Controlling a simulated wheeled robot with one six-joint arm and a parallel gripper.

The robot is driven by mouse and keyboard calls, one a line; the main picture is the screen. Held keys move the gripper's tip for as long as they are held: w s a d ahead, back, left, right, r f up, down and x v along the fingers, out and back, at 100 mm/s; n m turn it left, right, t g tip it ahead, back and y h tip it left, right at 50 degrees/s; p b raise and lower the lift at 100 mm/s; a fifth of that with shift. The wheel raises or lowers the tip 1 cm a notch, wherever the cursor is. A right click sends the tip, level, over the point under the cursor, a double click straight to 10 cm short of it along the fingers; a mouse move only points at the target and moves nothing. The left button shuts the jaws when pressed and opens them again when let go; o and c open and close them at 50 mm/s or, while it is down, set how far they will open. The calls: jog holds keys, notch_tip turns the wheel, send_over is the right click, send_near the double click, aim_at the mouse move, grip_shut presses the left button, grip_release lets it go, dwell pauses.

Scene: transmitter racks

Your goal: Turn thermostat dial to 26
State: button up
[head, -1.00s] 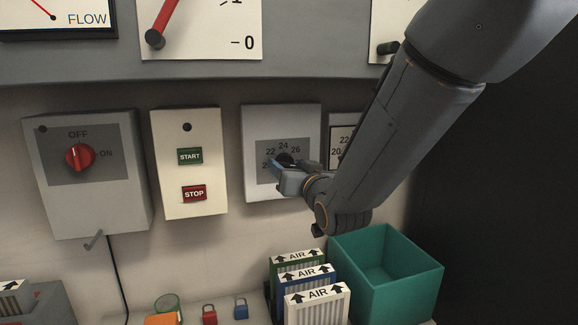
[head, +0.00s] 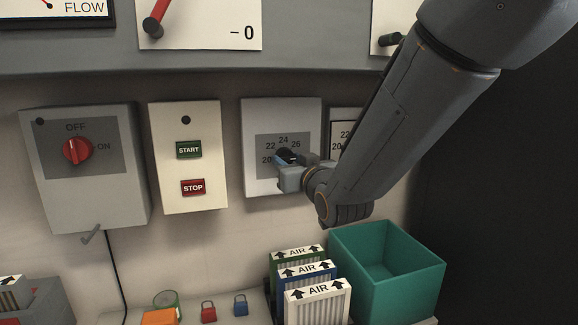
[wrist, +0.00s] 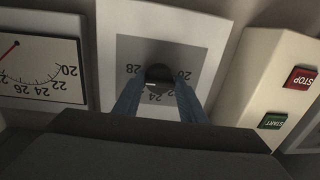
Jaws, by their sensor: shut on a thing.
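The thermostat is a light grey box (head: 262,113) on the wall, with a darker panel numbered around a dial. In the head view 20, 22, 24 and 26 show. In the wrist view it appears upside down, and its black round dial (wrist: 160,72) sits between my blue fingers. A small pale mark shows on the dial's lower edge, on the side of 24; its exact reading is unclear. My gripper (head: 284,159) is shut on the dial, one finger at each side, and hides the panel's lower right in the head view.
A START/STOP box (head: 190,122) and a red rotary switch box (head: 85,195) are left of the thermostat. A second numbered gauge (wrist: 42,72) is close beside it, partly behind my arm. AIR filters (head: 315,300) and a teal bin (head: 400,285) stand below.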

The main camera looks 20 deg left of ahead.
jog(key=n+b, duration=0.2)
jog(key=n, duration=0.1)
jog(key=shift+w, duration=0.1)
jog(key=shift+r+n+b, duration=0.1)
jog(key=shift+n+b, duration=0.8)
jog(key=shift+n, duration=1.2)
jog(key=shift+r, duration=0.1)
jog(key=o, duration=1)
jog(key=shift+d, duration=0.1)
jog(key=b+v, duration=0.2)
jog(key=v, duration=0.5)
jog(key=shift+s, duration=0.4)
